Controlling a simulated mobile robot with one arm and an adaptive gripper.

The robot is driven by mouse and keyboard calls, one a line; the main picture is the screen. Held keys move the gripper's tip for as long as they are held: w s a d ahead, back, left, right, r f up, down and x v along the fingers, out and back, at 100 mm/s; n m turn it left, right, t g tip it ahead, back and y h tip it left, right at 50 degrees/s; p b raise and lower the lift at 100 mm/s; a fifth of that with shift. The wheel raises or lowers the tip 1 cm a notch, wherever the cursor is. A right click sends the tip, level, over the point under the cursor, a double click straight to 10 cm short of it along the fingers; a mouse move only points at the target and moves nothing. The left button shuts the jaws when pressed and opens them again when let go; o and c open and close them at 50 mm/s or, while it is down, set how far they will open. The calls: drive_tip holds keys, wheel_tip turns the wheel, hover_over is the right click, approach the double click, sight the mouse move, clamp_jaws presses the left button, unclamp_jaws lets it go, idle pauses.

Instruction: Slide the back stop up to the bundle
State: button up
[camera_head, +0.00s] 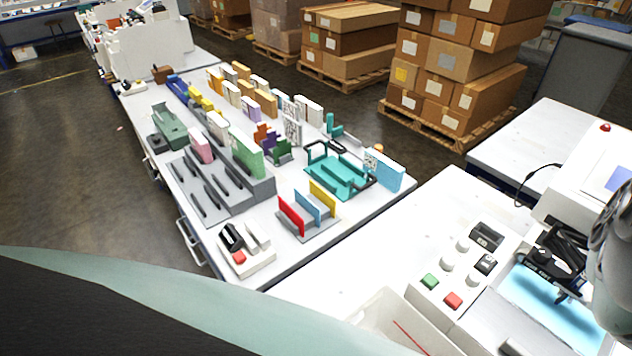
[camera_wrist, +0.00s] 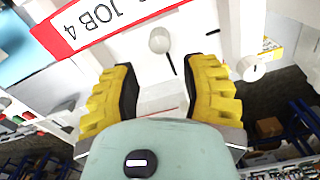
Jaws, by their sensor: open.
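My gripper (camera_wrist: 163,78) is open, with yellow ribbed fingers and dark pads, in the wrist view. Nothing is gripped between the pads. Beyond the fingers are a white surface, a round whitish knob (camera_wrist: 158,40) and a thin dark slot or rod (camera_wrist: 171,65). I cannot tell for sure which part is the back stop, and no bundle can be made out with certainty. A red-edged white sign reading "JOB 4" (camera_wrist: 110,18) lies up and left of the fingers. In the head view a machine with a light-blue bed (camera_head: 545,305) stands at the right.
A control panel with a green button (camera_head: 430,281) and a red button (camera_head: 453,300) sits left of the blue bed. A teal frame (camera_head: 338,180), grey racks and coloured blocks crowd the far table. The white bench (camera_head: 375,255) left of the panel has bare room.

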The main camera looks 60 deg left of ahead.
drive_tip(key=shift+a+r, duration=0.1)
drive_tip(key=shift+r, duration=1.55)
